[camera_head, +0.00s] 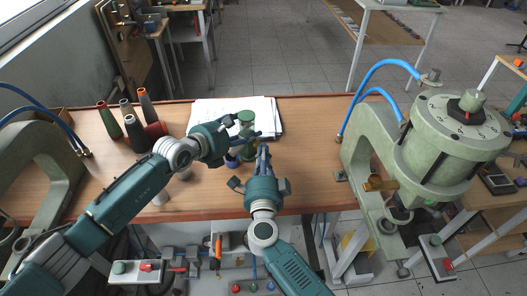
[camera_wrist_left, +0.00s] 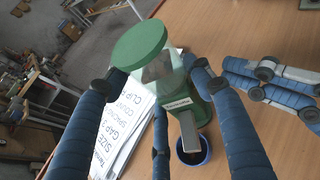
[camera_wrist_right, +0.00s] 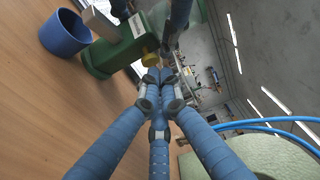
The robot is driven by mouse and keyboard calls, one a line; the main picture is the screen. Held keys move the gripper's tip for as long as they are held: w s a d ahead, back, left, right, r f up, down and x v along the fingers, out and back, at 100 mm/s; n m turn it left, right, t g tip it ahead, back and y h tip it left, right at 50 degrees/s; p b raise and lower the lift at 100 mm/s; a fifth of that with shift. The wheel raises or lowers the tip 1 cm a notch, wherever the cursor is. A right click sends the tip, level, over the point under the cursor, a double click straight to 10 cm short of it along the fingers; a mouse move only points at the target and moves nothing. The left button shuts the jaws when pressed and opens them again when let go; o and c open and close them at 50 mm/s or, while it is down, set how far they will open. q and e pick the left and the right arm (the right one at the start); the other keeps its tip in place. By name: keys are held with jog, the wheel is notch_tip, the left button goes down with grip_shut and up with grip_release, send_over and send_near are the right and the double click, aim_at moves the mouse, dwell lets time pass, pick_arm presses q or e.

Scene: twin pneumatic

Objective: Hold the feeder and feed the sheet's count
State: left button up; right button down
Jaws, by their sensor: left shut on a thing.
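The feeder (camera_head: 246,118) has a round green lid, a clear hopper and a green body with a metal chute, seen close in the left wrist view (camera_wrist_left: 178,103). My left gripper (camera_head: 244,134) is shut around its upper part. A blue cup (camera_wrist_left: 193,149) stands below the chute mouth. My right gripper (camera_wrist_right: 155,80) has its fingertips together, with nothing seen between them, just beside the feeder's yellow knob (camera_wrist_right: 150,44); I cannot tell whether they touch it. The printed sheet (camera_wrist_left: 126,125) lies behind the feeder; its words are partly readable, its count is not clear.
Several thread-cone-like spools (camera_head: 134,133) stand at left on the wooden table (camera_head: 310,176). A large green pneumatic press (camera_head: 445,140) with blue hoses stands at right, and another machine (camera_head: 40,165) at the left edge. Papers (camera_head: 210,112) lie at the back.

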jog(key=shift+w+a, duration=0.7)
jog(key=shift+w, duration=0.05)
jog(key=shift+s+d, duration=0.25)
jog(key=shift+s, duration=0.05)
jog(key=s, duration=0.1)
jog(key=s+d, duration=0.2)
jog(key=s, duration=0.1)
jog(key=shift+f, duration=0.1)
jog(key=s, duration=0.8)
jog(key=shift+s+a, duration=0.25)
